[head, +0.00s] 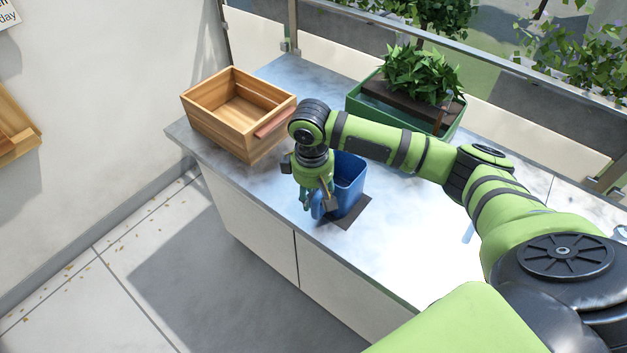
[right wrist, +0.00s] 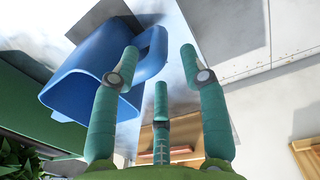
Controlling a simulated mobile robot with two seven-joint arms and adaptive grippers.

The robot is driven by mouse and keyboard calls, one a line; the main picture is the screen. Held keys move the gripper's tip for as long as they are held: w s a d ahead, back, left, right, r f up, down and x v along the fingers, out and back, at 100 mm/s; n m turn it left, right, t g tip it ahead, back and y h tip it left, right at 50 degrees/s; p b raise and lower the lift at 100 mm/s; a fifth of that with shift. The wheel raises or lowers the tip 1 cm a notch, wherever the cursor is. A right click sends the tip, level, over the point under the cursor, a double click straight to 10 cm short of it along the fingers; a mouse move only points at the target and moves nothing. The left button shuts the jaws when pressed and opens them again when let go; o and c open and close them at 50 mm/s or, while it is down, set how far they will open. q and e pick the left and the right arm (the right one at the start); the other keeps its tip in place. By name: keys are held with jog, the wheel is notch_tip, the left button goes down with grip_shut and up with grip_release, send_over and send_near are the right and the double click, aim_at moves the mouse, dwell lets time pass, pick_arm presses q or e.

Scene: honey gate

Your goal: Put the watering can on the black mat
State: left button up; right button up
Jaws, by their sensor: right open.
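The blue watering can (head: 349,178) stands upright at the counter's front edge, partly hidden by my right gripper. Dark mat (head: 353,214) shows beside and in front of its base. The can appears to be on the mat, but how much of its base rests there is hidden. My right gripper (head: 320,203) points down at the can's left side, where the handle is. In the right wrist view the can (right wrist: 85,85) is at the left, and its handle (right wrist: 158,50) shows between the spread, open fingers (right wrist: 161,62). My left gripper is out of view.
A wooden crate (head: 212,120) stands on the counter at the left, with a reddish piece (head: 274,122) at its side. A green planter (head: 362,108) with a leafy plant stands behind. My right arm crosses above the counter. Bare counter (head: 420,235) lies right of the mat.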

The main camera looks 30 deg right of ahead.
notch_tip(320, 180, up, 7)
jog(key=shift+s+a+f+b, duration=0.1)
jog(key=shift+a+f+b, duration=0.05)
jog(key=shift+b, duration=0.3)
